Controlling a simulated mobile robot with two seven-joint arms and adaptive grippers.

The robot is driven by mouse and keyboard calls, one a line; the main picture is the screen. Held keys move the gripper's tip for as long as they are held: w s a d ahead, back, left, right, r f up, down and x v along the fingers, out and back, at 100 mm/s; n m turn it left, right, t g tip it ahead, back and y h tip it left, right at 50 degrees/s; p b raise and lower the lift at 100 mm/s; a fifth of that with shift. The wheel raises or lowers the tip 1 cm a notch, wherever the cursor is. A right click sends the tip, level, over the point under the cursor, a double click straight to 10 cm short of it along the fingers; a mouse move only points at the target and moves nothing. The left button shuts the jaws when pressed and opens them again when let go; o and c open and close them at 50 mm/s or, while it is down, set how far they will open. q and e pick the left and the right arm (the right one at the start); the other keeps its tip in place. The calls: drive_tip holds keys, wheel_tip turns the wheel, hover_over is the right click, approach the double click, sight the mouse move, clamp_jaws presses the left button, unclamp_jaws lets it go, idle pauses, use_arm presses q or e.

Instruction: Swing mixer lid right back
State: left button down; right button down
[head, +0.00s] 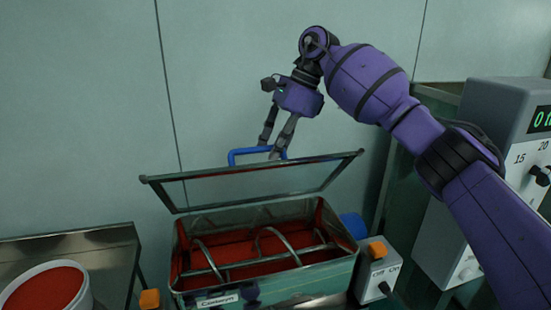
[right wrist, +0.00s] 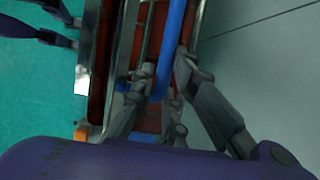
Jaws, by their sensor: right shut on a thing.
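The mixer (head: 265,285) is a green trough with red material and curved metal paddles inside. Its lid (head: 152,181) is a metal-framed clear panel, raised and tilted above the open trough. A blue bar handle (head: 245,152) sits on the lid's upper edge. My right gripper (head: 276,152) is shut on the handle, near its right end in the head view. In the right wrist view the blue handle (right wrist: 174,40) runs between the fingers (right wrist: 160,88), which partly hide it. My left gripper cannot be made out.
A bucket of red material (head: 88,298) stands on a metal table (head: 115,240) at left. A switch box (head: 378,270) with an orange top is right of the mixer. A grey control cabinet (head: 480,95) stands further right. The wall (head: 80,100) is close behind.

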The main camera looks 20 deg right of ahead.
use_arm(q)
drive_tip(key=shift+s+f, duration=0.2)
drive_tip(key=shift+f, duration=0.05)
use_arm(e)
drive_tip(key=shift+w+d, duration=0.35)
drive_tip(key=shift+w, duration=0.15)
